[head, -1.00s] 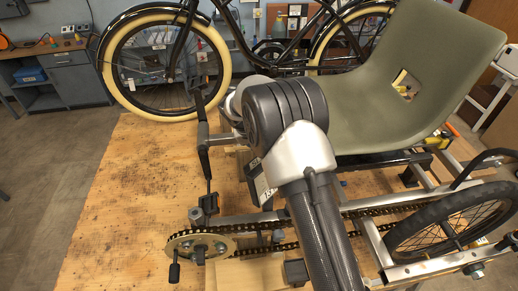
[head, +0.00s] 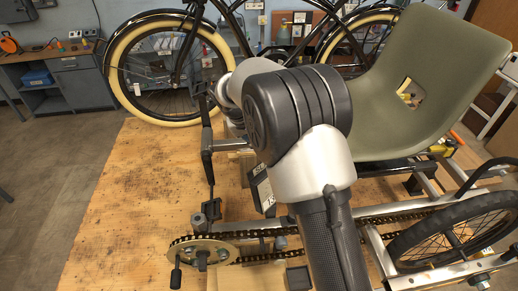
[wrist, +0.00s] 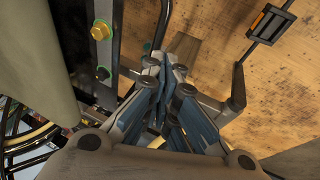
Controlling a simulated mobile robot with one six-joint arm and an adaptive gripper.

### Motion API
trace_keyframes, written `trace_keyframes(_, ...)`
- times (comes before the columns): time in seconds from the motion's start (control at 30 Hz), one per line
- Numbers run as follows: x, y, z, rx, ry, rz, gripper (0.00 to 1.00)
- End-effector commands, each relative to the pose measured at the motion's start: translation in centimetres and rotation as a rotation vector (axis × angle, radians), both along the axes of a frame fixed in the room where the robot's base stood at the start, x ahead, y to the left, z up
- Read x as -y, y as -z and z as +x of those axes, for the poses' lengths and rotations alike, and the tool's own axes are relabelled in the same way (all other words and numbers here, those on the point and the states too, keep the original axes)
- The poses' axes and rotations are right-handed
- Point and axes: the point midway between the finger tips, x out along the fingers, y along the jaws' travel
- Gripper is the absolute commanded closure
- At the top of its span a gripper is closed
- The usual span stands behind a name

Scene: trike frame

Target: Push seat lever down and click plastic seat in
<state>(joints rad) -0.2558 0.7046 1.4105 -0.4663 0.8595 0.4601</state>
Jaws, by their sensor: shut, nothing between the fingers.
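The olive-green plastic seat (head: 395,85) stands on the trike frame at the upper right of the head view, its backrest tilted back. A blurred grey-green surface at the left of the wrist view (wrist: 35,75) looks like the seat's edge. My gripper (wrist: 165,75) is shut and empty in the wrist view, beside a dark frame bar (wrist: 97,50) with a gold bolt. My arm hides the gripper in the head view. I cannot make out the seat lever in either view.
The trike frame lies on a wooden workbench (head: 120,215), with a chainring (head: 200,253) at the front and a spoked wheel (head: 455,235) at right. A cruiser bicycle (head: 160,65) stands behind. The bench's left part is clear.

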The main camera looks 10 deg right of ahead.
Motion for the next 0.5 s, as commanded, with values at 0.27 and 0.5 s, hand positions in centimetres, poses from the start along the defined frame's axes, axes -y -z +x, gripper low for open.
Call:
trace_keyframes(0.27,-0.8,-2.4,-0.8,0.0,0.001,0.001,1.0)
trace_keyframes(0.5,-0.8,-2.5,-0.8,-0.001,0.001,0.0,1.0)
